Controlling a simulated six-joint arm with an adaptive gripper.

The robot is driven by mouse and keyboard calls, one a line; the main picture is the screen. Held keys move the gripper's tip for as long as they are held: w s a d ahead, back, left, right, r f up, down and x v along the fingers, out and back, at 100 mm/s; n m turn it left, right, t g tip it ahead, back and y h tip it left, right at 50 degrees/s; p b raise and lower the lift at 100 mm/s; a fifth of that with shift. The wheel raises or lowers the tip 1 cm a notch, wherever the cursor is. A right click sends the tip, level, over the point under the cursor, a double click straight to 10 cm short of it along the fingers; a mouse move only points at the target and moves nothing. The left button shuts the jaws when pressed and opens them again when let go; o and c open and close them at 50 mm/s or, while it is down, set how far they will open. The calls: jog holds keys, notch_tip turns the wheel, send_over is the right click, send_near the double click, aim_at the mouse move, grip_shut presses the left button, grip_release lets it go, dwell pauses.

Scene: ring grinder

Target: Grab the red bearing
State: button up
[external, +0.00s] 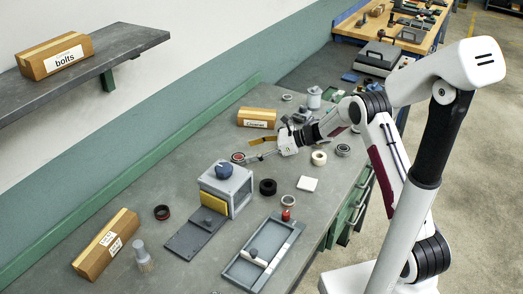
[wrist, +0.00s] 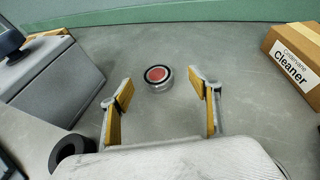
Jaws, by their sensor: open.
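A round metal bearing with a red centre and dark ring (wrist: 158,76) lies flat on the grey bench in the wrist view. It also shows in the external view (external: 238,158), just left of the fingertips. My gripper (wrist: 162,90) is open, with one yellow-padded finger on each side and the bearing between and slightly beyond the tips. In the external view my gripper (external: 258,149) reaches left over the bench. Nothing is held.
A Cleaner box (wrist: 295,58) stands right of the bearing. A grey block-like fixture (external: 226,186) and a black ring (external: 268,187) are nearby. Bench around the bearing is clear.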

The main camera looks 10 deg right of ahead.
aim_at(240, 157)
jog(key=shift+w+a+f, duration=0.1)
jog(key=shift+a+f, duration=0.5)
jog(key=shift+a, duration=0.2)
jog(key=shift+w+a+f, duration=0.1)
jog(key=shift+a+f, duration=0.5)
jog(key=shift+a, duration=0.15)
jog(key=shift+w+a+f, duration=0.2)
jog(key=shift+a+f, duration=0.05)
jog(key=shift+a, duration=0.4)
jog(key=c, duration=1.4)
jog(key=shift+r, duration=0.2)
notch_tip(240, 157, up, 10)
jog(key=shift+f, duration=0.15)
